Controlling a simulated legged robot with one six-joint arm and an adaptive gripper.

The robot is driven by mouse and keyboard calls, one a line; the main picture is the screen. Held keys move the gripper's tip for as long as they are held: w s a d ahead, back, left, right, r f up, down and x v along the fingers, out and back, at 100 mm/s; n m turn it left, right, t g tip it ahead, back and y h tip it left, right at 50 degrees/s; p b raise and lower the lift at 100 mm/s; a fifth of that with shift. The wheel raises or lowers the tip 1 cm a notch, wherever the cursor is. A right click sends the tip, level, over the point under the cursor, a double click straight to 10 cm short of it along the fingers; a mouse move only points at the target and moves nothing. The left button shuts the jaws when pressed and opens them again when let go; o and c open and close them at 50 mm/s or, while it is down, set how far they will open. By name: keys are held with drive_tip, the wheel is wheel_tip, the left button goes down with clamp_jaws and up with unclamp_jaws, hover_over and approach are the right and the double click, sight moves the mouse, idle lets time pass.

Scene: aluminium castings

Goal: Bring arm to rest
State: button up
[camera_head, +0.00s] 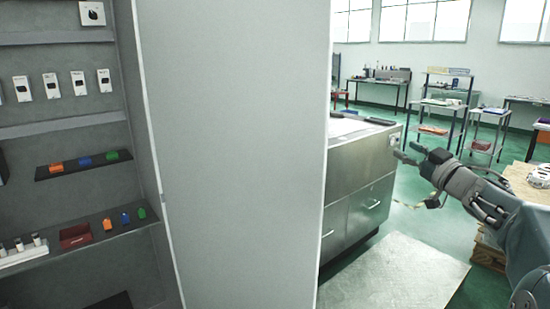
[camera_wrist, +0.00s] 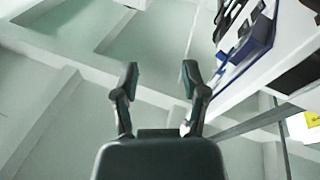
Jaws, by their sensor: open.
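My gripper (camera_head: 408,152) is at the right of the head view, at the end of my raised arm. Its fingers point left, towards the metal drawer cabinet. In the wrist view my gripper (camera_wrist: 160,82) shows two dark fingers spread apart with nothing between them. It is open and empty. From the head view I cannot tell whether the fingertips touch the cabinet.
A large grey panel (camera_head: 235,150) stands close at centre-left, beside shelves (camera_head: 75,170) with small coloured parts. A metal drawer cabinet (camera_head: 360,195) stands behind it. A wooden pallet stack (camera_head: 520,180) is at right. Green floor (camera_head: 425,225) lies open between.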

drive_tip(key=s+a+r+m+t+h, duration=0.1)
drive_tip(key=s+a+r+m+h, duration=0.1)
drive_tip(key=s+a+m+h, duration=0.45)
drive_tip(key=s+a+f+g, duration=0.3)
drive_tip(key=s+f+g, duration=0.1)
drive_tip(key=s+f, duration=0.4)
drive_tip(key=s+a+f+m+g+h, duration=0.1)
drive_tip(key=s+a+f+g, duration=0.2)
drive_tip(key=s+f+g, duration=0.2)
drive_tip(key=s+a+f+g+h, duration=0.1)
drive_tip(key=s+a+f+g, duration=0.2)
drive_tip(key=s+f, duration=0.8)
drive_tip(key=s+g, duration=0.1)
drive_tip(key=s, duration=0.3)
drive_tip(key=shift+s+a+g, duration=0.2)
drive_tip(key=shift+a+g, duration=0.2)
